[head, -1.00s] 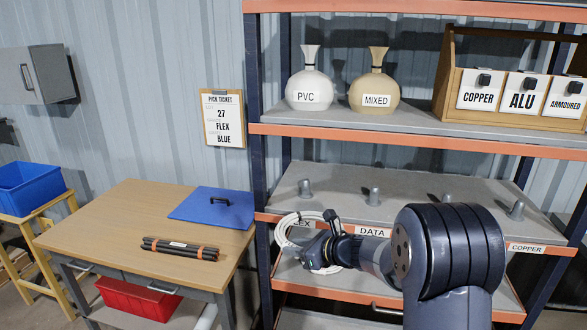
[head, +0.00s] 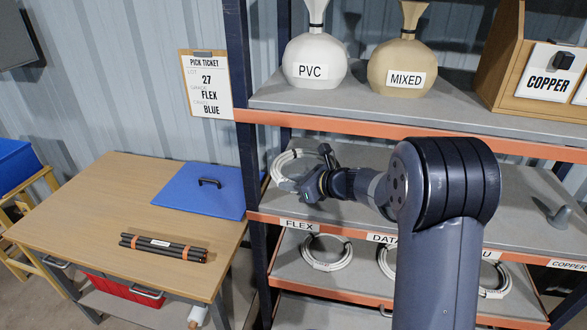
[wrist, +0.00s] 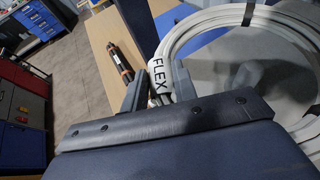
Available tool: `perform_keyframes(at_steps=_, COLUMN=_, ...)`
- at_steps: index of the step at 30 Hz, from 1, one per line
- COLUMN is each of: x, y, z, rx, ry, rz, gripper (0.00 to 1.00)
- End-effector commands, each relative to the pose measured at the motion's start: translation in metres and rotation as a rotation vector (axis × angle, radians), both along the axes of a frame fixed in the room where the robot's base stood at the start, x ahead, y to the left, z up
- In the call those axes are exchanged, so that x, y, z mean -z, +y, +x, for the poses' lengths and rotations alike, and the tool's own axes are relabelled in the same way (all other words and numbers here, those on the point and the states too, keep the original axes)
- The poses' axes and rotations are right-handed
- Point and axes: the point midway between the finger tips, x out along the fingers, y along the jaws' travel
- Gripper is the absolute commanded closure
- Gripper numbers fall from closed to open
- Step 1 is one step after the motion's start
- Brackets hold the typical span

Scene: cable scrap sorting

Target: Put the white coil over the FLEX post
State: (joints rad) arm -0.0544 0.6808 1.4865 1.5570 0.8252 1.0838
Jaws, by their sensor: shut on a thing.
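My gripper (head: 306,187) is shut on the white coil (head: 279,166) and holds it over the left end of the middle shelf, above the FLEX label (head: 298,225). In the wrist view, the coil (wrist: 190,30) fills the upper right, and its FLEX tag (wrist: 160,75) sits at the fingers (wrist: 157,88). A blurred grey upright shape, probably the FLEX post (wrist: 246,76), shows within the loop's outline in the wrist view. I cannot tell whether the coil is around it or above it. The FLEX post is hidden in the head view.
The COPPER post (head: 558,217) stands at the right of the middle shelf (head: 500,200). White coils (head: 327,252) lie on the shelf below. A dark blue rack upright (head: 240,110) stands close left of the held coil. The upper shelf (head: 450,122) holds PVC and MIXED vessels.

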Motion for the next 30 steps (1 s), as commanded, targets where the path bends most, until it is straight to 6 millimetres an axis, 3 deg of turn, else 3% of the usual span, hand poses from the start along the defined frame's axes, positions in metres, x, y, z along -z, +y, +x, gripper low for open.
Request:
perform_keyframes(at_steps=8, x=0.009, y=0.0, z=0.0, rx=0.0, ry=-0.001, rz=0.0, gripper=1.0)
perform_keyframes(at_steps=22, x=0.055, y=0.0, z=0.0, rx=0.0, ry=-0.002, rz=0.001, gripper=1.0)
perform_keyframes(at_steps=30, x=0.062, y=0.0, z=0.0, rx=-0.001, ry=-0.003, rz=0.001, gripper=1.0)
